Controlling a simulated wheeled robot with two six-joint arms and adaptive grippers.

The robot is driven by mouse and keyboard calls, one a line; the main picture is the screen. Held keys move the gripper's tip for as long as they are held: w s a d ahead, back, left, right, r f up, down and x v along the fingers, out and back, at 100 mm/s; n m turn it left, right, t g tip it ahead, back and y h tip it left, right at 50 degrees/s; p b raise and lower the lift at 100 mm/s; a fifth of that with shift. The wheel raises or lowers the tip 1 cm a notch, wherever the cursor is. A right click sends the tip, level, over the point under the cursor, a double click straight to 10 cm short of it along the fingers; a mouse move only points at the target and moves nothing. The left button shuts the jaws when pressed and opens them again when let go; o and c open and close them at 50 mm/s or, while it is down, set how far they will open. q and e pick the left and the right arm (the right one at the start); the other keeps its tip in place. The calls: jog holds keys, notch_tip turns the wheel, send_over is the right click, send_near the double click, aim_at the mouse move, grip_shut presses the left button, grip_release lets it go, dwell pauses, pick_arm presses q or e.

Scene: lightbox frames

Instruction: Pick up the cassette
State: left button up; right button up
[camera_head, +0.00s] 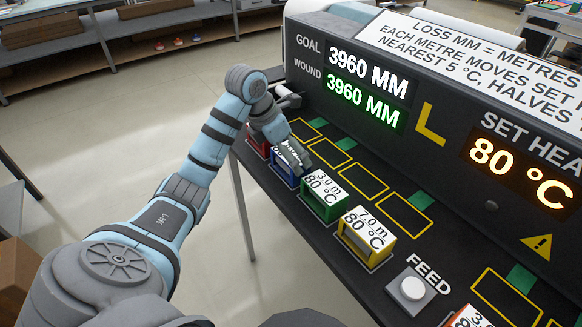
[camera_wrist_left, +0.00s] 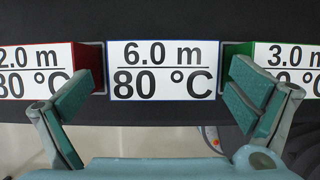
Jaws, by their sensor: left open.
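A row of cassettes with white top labels stands on the dark machine's front ledge. My left gripper (camera_head: 291,153) is over the blue cassette (camera_head: 284,173) and hides much of it. In the left wrist view the middle cassette (camera_wrist_left: 162,68) reads 6.0 m, 80 °C. My left gripper (camera_wrist_left: 160,100) is open there, one finger toward each side of that label, with nothing held. A red cassette (camera_wrist_left: 85,66) reading 2.0 m is on the left, and a green cassette (camera_wrist_left: 268,62) reading 3.0 m is on the right. The green one also shows in the head view (camera_head: 326,206).
A yellow cassette (camera_head: 364,241) reading 7.0 m and a FEED button (camera_head: 413,288) are further along the ledge. Empty yellow-outlined slots (camera_head: 363,180) lie behind the row. The machine's panel (camera_head: 455,120) rises behind, showing 3960 MM twice and 80 °C.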

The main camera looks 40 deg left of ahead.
pick_arm(q)
jog(key=x, duration=0.2)
jog(key=shift+d+f, duration=0.15)
jog(key=shift+f, duration=0.15)
jog(key=c, duration=1.2)
jog(key=shift+r, duration=0.1)
notch_tip(320, 180, up, 7)
jog(key=shift+w+f+p, duration=0.1)
jog(key=shift+p, duration=0.95)
notch_tip(320, 180, up, 13)
jog(key=p, duration=1.3)
